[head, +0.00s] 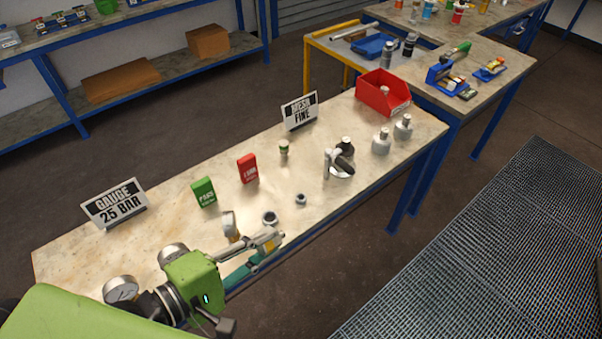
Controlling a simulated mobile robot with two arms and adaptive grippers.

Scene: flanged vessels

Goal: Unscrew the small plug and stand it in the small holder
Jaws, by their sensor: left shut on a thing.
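My left gripper (270,241) reaches in from the lower left and is shut near the table's front edge. The thing between its fingers is mostly hidden; it seems to be the small plug, but I cannot make out its shape or whether it is still in a vessel. A small dark-holed ring (300,199), which looks like the small holder, stands on the table beyond the fingertips, apart from them. A larger ring holder (270,218) stands between it and the gripper. My right gripper is not in view.
A metal fitting (230,226) stands close behind the gripper. A pressure gauge (121,289) is by my arm. A flanged vessel (341,170), pale bottles (381,141) and a red bin (383,93) are to the right.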

